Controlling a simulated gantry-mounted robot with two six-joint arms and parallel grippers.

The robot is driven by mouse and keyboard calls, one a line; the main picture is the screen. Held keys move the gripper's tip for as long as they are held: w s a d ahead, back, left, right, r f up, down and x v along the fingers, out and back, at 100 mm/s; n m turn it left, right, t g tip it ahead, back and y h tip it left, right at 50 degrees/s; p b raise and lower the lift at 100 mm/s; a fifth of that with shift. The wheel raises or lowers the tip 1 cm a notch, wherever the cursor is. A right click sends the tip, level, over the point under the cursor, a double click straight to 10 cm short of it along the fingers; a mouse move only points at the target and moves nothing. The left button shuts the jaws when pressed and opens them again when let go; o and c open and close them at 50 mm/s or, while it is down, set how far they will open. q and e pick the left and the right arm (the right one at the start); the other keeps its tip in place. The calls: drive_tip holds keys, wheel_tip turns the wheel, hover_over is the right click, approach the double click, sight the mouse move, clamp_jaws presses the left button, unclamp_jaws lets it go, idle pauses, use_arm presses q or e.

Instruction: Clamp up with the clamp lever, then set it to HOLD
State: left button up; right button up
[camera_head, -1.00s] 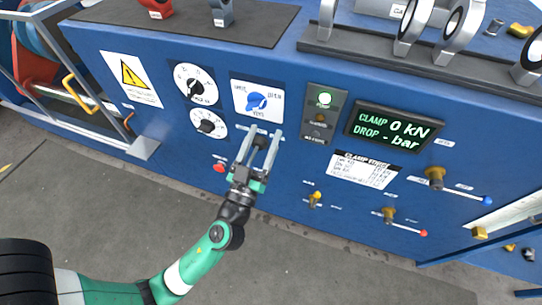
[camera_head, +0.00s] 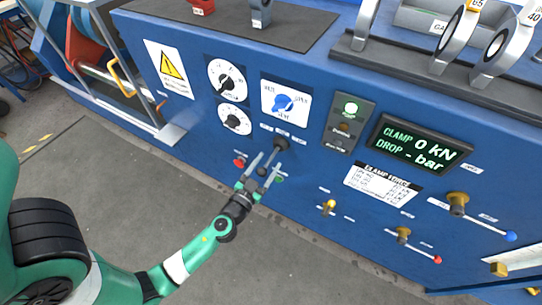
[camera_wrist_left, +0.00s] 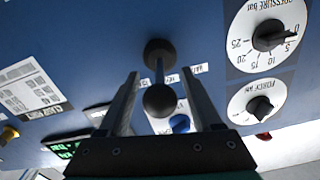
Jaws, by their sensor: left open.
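The clamp lever, a dark lever with a round base (camera_head: 282,143) and a black ball knob (camera_head: 262,171), stands out from the blue panel below the blue selector. My left gripper (camera_head: 268,163) is open at the lever, one finger on each side. In the left wrist view the ball knob (camera_wrist_left: 160,100) sits between the spread fingers (camera_wrist_left: 160,74), with a visible gap on both sides. The display (camera_head: 412,142) reads CLAMP 0 kN and DROP - bar. The lever's labels are too small to read. My right gripper is not in view.
A blue selector (camera_head: 283,103) is above the lever, with two white dials (camera_head: 227,80) to its left. A red button (camera_head: 240,161) is left of the lever. Open floor lies below.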

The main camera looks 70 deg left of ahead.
use_arm(q)
drive_tip(key=shift+x, duration=1.4)
clamp_jaws()
